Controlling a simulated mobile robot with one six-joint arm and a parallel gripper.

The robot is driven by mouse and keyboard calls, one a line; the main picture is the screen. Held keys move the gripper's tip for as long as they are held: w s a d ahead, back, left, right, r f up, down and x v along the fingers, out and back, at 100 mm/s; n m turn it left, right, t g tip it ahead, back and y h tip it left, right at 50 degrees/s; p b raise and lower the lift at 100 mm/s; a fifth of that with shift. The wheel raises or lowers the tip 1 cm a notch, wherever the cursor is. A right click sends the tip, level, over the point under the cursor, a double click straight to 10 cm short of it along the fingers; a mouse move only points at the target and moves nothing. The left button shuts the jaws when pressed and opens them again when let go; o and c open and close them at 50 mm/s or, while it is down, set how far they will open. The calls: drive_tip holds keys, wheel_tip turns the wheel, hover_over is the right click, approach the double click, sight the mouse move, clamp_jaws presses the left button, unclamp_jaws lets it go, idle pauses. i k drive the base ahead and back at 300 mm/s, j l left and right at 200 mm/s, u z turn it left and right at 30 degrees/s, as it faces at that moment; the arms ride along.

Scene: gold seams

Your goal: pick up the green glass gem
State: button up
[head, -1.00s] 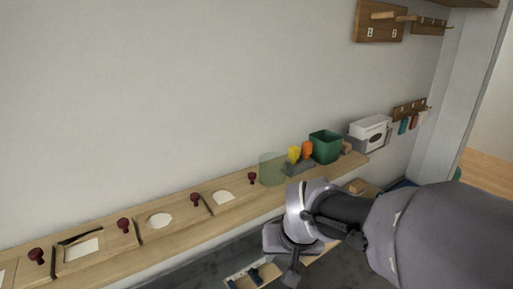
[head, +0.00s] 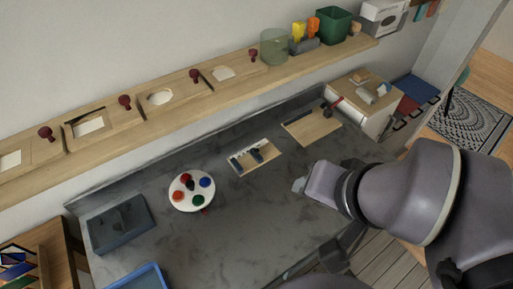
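A round white plate (head: 190,204) lies on the grey stone counter and carries several small coloured pieces: red, blue, orange and green. The green piece (head: 198,200) is at the lower right of the plate. It is too small to tell whether it is the glass gem. The end of my arm, with my gripper (head: 299,186), is over the counter to the right of the plate and well apart from it. The fingers cannot be made out, and nothing held is visible.
A small tray with dark tools (head: 254,157) and a wooden board (head: 311,126) lie at the counter's back. A grey bin (head: 120,223) and a blue tray (head: 137,280) are at left. A wooden shelf (head: 170,106) runs along the wall. The counter between plate and arm is clear.

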sight(197, 199)
drive_tip(key=u, duration=1.3)
drive_tip(key=j+z, duration=0.15)
